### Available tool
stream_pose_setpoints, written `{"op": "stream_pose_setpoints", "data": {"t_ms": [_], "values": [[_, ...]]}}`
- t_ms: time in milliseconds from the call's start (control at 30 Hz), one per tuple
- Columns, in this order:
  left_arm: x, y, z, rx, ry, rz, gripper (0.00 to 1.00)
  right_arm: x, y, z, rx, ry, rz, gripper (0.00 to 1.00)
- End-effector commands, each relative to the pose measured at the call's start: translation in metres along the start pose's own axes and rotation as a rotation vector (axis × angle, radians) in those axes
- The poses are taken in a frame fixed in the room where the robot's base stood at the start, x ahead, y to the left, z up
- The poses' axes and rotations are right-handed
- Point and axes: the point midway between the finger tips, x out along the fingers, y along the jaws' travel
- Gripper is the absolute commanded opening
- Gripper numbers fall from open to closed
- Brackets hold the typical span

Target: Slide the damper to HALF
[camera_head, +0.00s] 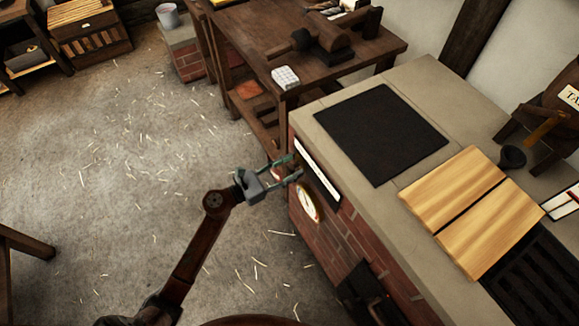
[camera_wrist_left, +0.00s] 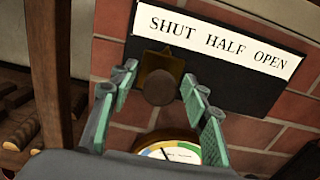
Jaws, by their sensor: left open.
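The damper's dark round knob (camera_wrist_left: 158,88) sits on a brown plate at the left end of a black slot panel (camera_wrist_left: 235,80), below the word SHUT. The white label (camera_wrist_left: 215,42) above reads SHUT HALF OPEN. In the head view the label (camera_head: 318,165) is on the side of the brick stove, and the knob is hard to make out behind my fingers. My left gripper (camera_head: 293,167) is open in front of the panel, its green fingers on either side of the knob in the wrist view; contact cannot be told. My right gripper is not in view.
A round dial gauge (camera_head: 308,202) is on the brick face just below the panel. The stove top (camera_head: 430,90) holds a black plate (camera_head: 380,132) and wooden boards (camera_head: 455,188). A wooden workbench (camera_head: 370,45) adjoins behind. The straw-strewn floor (camera_head: 120,150) is clear at left.

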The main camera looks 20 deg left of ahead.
Motion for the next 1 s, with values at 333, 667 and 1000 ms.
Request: {"op": "stream_pose_setpoints", "data": {"t_ms": [333,667,1000], "values": [[-0.0004,0.0001,-0.0001,-0.001,0.000,0.000,0.22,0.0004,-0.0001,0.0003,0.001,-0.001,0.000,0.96],[-0.0007,0.0007,-0.0001,-0.001,0.000,0.001,0.00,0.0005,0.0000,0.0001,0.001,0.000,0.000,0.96],[-0.0009,-0.0018,0.0001,-0.001,0.000,0.002,0.00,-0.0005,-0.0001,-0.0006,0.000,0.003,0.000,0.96]]}}
